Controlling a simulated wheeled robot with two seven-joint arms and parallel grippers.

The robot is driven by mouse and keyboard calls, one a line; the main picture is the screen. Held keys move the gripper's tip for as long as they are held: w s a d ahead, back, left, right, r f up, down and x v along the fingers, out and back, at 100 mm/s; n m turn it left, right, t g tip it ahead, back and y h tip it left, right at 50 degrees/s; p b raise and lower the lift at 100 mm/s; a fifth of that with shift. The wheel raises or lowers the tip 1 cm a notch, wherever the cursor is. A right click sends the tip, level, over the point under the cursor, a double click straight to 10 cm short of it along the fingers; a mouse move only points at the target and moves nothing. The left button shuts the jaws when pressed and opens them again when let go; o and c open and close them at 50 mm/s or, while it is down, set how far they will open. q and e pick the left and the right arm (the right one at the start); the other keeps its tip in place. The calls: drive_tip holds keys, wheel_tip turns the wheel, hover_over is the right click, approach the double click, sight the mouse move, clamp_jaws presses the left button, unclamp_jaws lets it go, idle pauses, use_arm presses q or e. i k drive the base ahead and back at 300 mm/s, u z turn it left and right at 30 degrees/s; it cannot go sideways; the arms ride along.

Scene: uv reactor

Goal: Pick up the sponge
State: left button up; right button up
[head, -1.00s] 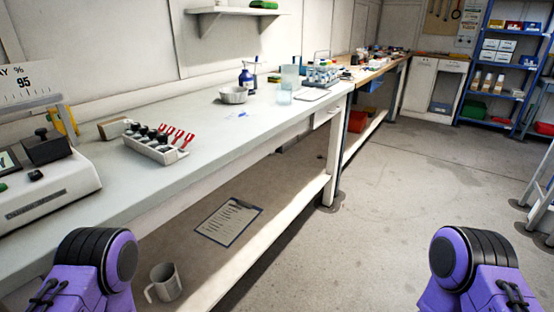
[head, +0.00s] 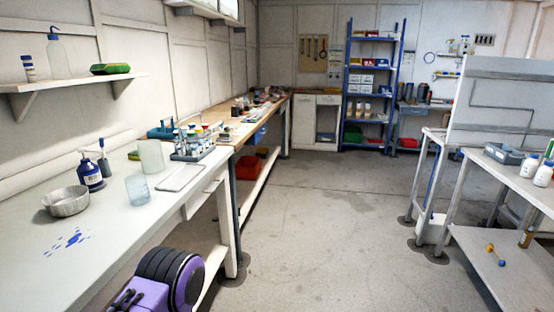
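I cannot make out a sponge for certain. A flat green item (head: 110,69) lies on the wall shelf at the upper left; it is too small to tell whether it is a sponge. A small green and yellow item (head: 134,155) lies at the back of the white bench, partly hidden by a frosted beaker. Neither gripper is in view. Only a purple and black link of my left arm shows at the bottom, beside the bench's front edge.
The white bench (head: 108,240) holds a metal bowl (head: 66,203), a blue bottle (head: 90,175), glass beakers (head: 137,189) and a tube rack (head: 192,146). Blue spots mark its top. A white table (head: 520,187) stands at right. The floor between (head: 330,220) is clear.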

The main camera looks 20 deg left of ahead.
sight(133, 155)
drive_tip(key=z, duration=0.3)
drive_tip(key=i, duration=1.65)
drive_tip(key=u, duration=0.4)
drive_tip(key=i, duration=0.95)
drive_tip(key=u, duration=0.8)
